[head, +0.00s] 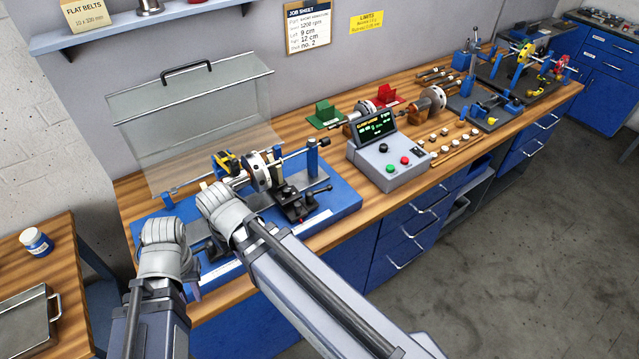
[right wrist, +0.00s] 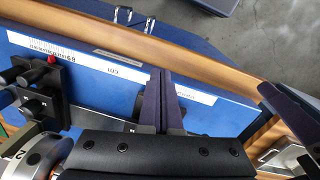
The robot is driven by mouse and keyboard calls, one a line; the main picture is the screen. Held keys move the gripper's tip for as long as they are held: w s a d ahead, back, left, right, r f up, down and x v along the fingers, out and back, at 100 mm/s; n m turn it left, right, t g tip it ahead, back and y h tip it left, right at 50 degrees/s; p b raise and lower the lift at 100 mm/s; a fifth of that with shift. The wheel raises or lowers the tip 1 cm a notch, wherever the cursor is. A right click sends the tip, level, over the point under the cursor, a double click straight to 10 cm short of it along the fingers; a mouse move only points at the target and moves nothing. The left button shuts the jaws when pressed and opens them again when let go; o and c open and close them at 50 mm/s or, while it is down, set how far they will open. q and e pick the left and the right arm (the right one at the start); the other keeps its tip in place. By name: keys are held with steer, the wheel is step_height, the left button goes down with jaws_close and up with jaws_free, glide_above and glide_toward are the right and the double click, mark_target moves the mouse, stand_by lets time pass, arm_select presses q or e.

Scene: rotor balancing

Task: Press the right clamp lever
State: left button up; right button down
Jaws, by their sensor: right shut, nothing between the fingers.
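The right clamp (head: 296,205) is a black block on the blue balancing stand (head: 335,205). Its black lever (head: 318,190) points up to the right, with a small red knob near the block's front. In the right wrist view the clamp (right wrist: 40,100) is at the left, with its red knob (right wrist: 51,60). My right gripper (right wrist: 163,72) is shut and empty over the stand, apart from this clamp; the head view hides its fingers behind the wrist. My left gripper (head: 193,287) is at the stand's front left; its opening is unclear.
The rotor (head: 262,172) lies along the stand behind my right wrist. A raised clear guard (head: 190,120) is behind it. A grey control box (head: 385,155) with green and red buttons stands to the right. My left gripper's dark finger (right wrist: 290,112) is near in the right wrist view.

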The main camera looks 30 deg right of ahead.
steer(key=w+d+r+m+t+p, duration=0.1)
steer(key=w+d, duration=0.3)
steer(key=d, duration=0.6)
steer(key=w+d+r+m+t+p, duration=0.1)
steer(key=w+d, duration=0.4)
steer(key=d, duration=0.5)
steer(key=w+d+r+m+t+p, duration=0.1)
steer(key=w+d+r+m+p, duration=0.1)
steer(key=d, duration=0.8)
step_height(320, 180, up, 3)
steer(key=shift+w+d+m+t+p, duration=0.3)
steer(key=shift+w+p, duration=0.4)
steer(key=shift+w, duration=0.55)
steer(key=shift+a+f, duration=0.1)
steer(key=b+x, duration=1)
steer(key=x, duration=0.1)
steer(key=shift+a, duration=0.2)
steer(key=s, duration=0.1)
steer(key=s+r+p, duration=0.1)
steer(key=s, duration=0.1)
steer(key=shift+s+a+r, duration=0.25)
steer(key=shift+s+r, duration=0.05)
steer(key=shift+r, duration=0.1)
steer(key=shift+s+r, duration=0.1)
steer(key=shift+s, duration=0.3)
steer(key=shift+w, duration=0.1)
